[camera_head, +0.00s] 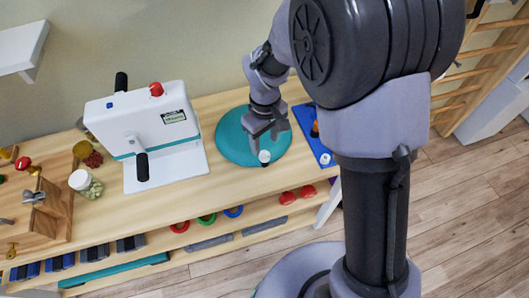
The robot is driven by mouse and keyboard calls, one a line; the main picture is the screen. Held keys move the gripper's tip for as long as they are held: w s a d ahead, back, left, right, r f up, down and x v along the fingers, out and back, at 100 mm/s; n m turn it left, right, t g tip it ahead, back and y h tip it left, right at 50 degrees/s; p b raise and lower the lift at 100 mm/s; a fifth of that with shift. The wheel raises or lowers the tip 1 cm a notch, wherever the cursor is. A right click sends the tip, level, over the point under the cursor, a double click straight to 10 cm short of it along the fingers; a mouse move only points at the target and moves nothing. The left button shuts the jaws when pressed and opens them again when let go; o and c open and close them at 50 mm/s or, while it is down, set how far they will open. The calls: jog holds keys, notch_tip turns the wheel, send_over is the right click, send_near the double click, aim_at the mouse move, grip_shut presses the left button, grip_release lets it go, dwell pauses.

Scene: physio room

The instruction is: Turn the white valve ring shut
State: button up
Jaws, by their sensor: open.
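A small white valve ring (264,156) shows at the front edge of a round teal disc (232,148), which lies flat on the wooden bench. My gripper (264,137) points down over the right part of the disc. It is open, with its fingers just above and behind the white ring in the picture. I cannot tell whether the fingers touch the ring. My gripper and wrist hide part of the disc.
A white machine (150,130) with black handles and a red knob stands left of the disc. A blue board (312,137) lies close on the right. The bench (215,195) is bare in front.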

aim_at(265, 153)
notch_tip(265, 153, down, 6)
jog(key=shift+f+b, duration=0.1)
jog(key=shift+b, duration=0.8)
grip_shut()
